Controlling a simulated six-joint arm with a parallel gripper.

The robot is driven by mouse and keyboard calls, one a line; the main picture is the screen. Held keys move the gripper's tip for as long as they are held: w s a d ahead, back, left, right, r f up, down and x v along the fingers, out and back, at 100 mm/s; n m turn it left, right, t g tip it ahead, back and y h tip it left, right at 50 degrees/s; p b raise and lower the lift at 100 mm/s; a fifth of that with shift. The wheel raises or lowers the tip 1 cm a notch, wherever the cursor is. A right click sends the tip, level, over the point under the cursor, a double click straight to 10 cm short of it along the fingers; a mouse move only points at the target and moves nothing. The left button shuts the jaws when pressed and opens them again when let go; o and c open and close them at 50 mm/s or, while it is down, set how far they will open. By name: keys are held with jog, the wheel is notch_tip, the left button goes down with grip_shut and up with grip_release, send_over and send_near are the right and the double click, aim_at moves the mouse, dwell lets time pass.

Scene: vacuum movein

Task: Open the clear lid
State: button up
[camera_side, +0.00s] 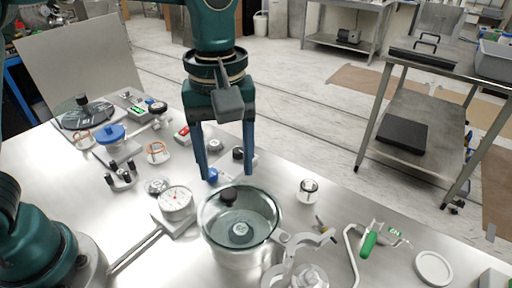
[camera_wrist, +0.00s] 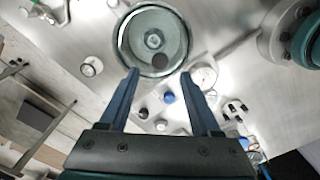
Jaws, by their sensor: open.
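The clear lid (camera_side: 262,207) lies flat on a round metal chamber (camera_side: 238,256), with a black knob (camera_side: 229,195) near its far rim. A hub shows through the lid in the chamber. In the wrist view the clear lid (camera_wrist: 132,38) is at top centre, with its knob (camera_wrist: 160,60) near the lower rim. My gripper (camera_side: 225,178) is open and empty, pointing down above the knob, apart from it as far as I can tell. In the wrist view my gripper's fingertips (camera_wrist: 160,72) stand either side of the knob's line.
A dial gauge (camera_side: 176,203) stands left of the chamber. White pipework (camera_side: 300,250) and a green-handled valve (camera_side: 369,244) are at right. A dark glass disc (camera_side: 70,118) with a black knob is at far left. Bare table lies around the small jar (camera_side: 308,190).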

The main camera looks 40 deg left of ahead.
aim_at(229, 192)
jog(key=shift+f, duration=2.55)
grip_shut()
